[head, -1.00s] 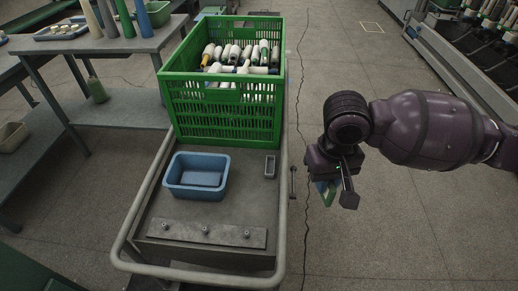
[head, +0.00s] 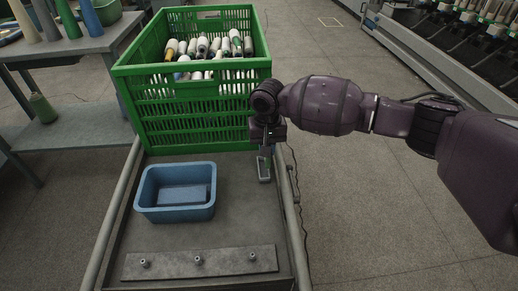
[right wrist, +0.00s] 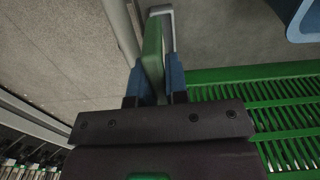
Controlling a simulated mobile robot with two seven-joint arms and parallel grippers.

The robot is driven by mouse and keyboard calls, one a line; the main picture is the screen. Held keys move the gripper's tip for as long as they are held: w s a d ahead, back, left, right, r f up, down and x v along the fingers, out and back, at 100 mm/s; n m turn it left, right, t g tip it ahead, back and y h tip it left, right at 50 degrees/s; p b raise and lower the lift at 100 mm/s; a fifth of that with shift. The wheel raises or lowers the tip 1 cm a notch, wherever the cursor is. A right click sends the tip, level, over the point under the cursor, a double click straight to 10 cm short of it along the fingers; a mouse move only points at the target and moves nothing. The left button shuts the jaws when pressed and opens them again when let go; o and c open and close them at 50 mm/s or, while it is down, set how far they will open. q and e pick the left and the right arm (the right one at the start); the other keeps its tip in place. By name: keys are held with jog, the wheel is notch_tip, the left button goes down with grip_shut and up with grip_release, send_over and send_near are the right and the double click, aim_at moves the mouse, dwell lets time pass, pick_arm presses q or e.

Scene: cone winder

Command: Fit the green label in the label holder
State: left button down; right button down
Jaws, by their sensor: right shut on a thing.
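The green label (right wrist: 152,45) is pinched between the blue fingertips of my right gripper (right wrist: 155,80) in the right wrist view, seen nearly edge-on. In the head view my right gripper (head: 265,150) points down over the cart beside the green crate. The label holder (head: 263,174), a small grey frame, lies on the cart deck just below the fingertips. In the right wrist view the holder's grey rim (right wrist: 167,30) shows right by the label's far end. I cannot tell whether the label touches the holder or is inside it. My left gripper is not in view.
The green crate (head: 195,125) full of yarn cones stands close to my gripper. A blue tray (head: 176,215) lies left of the holder. A metal strip with pegs (head: 200,262) is at the cart's front. The cart's tube rail (head: 288,190) runs just right of the holder.

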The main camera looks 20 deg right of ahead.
jog(key=w+f, duration=0.2)
jog(key=w+f+b, duration=0.1)
jog(key=shift+w+d, duration=0.25)
jog(key=shift+d, duration=0.05)
jog(key=shift+f+b, duration=0.65)
jog(key=shift+f, duration=0.3)
jog(key=shift+f+b, duration=0.65)
jog(key=shift+f, duration=0.15)
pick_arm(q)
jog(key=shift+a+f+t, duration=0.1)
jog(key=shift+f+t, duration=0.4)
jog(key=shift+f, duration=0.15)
pick_arm(e)
jog(key=shift+r, duration=0.15)
pick_arm(q)
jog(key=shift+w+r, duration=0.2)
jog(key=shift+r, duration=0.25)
jog(key=shift+p, duration=0.35)
pick_arm(e)
jog(key=shift+f, duration=0.2)
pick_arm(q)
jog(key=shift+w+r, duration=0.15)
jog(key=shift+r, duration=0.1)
pick_arm(e)
jog(key=shift+r, duration=0.1)
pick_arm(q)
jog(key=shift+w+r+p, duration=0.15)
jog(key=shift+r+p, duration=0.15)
